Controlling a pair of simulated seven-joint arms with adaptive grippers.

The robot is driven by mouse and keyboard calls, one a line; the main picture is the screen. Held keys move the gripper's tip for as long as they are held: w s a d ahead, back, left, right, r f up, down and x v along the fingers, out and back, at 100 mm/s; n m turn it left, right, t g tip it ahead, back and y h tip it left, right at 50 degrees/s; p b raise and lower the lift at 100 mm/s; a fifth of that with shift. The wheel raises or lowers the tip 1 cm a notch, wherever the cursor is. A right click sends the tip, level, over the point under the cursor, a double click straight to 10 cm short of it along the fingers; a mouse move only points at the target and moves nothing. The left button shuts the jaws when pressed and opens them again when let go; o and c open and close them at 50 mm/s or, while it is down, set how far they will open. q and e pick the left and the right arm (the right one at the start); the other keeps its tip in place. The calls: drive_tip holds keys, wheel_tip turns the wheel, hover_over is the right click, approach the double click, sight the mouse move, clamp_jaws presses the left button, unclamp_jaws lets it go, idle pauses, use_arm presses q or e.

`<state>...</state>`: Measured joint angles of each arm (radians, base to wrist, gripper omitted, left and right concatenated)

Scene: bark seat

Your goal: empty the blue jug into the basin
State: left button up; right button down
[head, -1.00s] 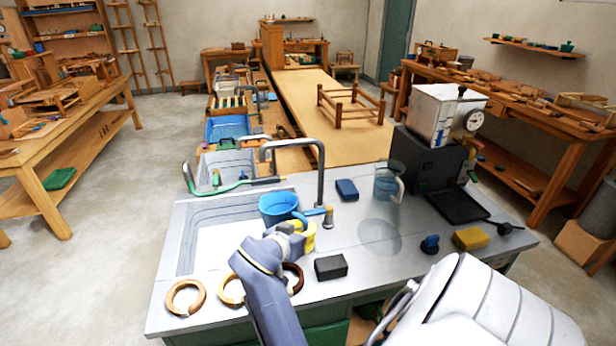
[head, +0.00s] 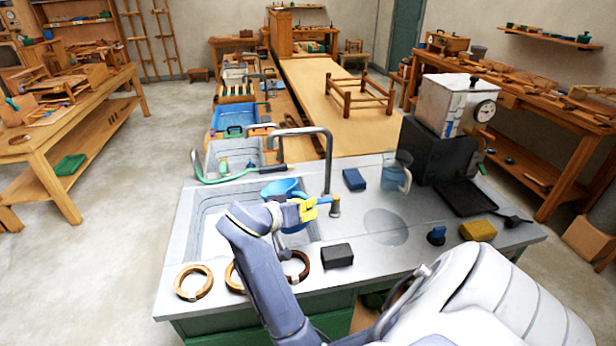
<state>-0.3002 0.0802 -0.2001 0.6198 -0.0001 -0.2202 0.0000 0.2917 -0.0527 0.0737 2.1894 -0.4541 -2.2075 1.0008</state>
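The blue jug (head: 283,187) is over the right part of the basin (head: 230,203), the metal sink in the counter. It is tilted, with its pale inside showing; no stream of water can be made out. My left gripper (head: 308,208), with yellow fingers, is at the jug's handle side and appears shut on it. The arm hides the jug's lower part and some of the basin. My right gripper is not in view.
A tall tap (head: 328,160) arches behind the jug, with a blue-levered post close to the gripper. A clear pitcher (head: 396,172), a blue block (head: 354,179), a black block (head: 337,255), a yellow sponge (head: 478,230) and wooden rings (head: 194,282) stand on the counter.

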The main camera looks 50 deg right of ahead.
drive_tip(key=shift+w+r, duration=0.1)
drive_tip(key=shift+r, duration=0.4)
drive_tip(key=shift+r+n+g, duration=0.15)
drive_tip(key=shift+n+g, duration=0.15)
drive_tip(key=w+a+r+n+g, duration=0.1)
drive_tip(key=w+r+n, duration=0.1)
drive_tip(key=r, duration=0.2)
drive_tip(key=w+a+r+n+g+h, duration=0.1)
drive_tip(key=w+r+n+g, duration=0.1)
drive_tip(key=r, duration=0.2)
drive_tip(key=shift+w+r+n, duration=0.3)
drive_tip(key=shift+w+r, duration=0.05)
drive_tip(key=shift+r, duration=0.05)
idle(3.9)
